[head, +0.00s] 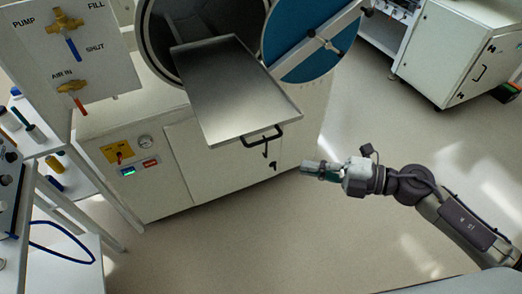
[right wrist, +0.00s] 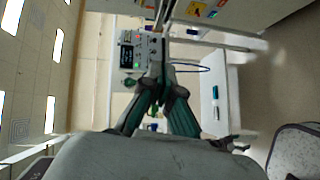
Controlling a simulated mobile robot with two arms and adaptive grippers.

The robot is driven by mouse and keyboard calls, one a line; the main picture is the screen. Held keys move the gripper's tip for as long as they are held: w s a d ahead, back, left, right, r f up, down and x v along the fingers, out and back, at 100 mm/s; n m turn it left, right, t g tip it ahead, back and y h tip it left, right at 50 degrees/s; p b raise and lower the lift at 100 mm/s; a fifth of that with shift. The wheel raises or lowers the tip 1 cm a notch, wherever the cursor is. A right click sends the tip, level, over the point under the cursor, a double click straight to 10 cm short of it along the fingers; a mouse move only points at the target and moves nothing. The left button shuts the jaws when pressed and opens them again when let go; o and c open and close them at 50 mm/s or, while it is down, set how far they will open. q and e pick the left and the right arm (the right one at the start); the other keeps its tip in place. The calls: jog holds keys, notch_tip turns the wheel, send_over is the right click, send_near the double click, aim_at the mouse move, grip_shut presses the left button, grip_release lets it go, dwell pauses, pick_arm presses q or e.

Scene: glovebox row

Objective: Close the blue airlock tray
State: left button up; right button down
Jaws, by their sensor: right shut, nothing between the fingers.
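The flat metal airlock tray (head: 225,85) is slid out of the round airlock opening (head: 150,40) in the head view. A black handle (head: 264,136) is on its front edge. The round blue airlock door (head: 290,45) stands open to the right of the tray, with a metal bar across it. My right gripper (head: 306,168) is shut and empty, in front and to the right of the tray handle, apart from it. Its fingers also show closed together in the right wrist view (right wrist: 157,78). My left gripper is not in view.
A white cabinet (head: 180,185) with a gauge and a small display stands below the tray. A valve panel (head: 100,50) and a shelf with bottles are at the left. Another white cabinet (head: 455,55) is at the back right. The floor (head: 250,235) in front is clear.

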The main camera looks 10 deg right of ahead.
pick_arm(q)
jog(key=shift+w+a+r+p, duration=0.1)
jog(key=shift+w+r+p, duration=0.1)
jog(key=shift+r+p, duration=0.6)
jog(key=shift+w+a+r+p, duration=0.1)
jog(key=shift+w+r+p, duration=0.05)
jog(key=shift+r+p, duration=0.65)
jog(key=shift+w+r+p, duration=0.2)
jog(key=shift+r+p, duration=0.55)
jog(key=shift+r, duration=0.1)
pick_arm(e)
jog(key=w+a+f, duration=0.2)
jog(key=w+a, duration=0.6)
jog(key=a, duration=0.2)
jog(key=shift+w+f, duration=0.2)
jog(key=shift+f, duration=0.05)
jog(key=shift+w, duration=0.1)
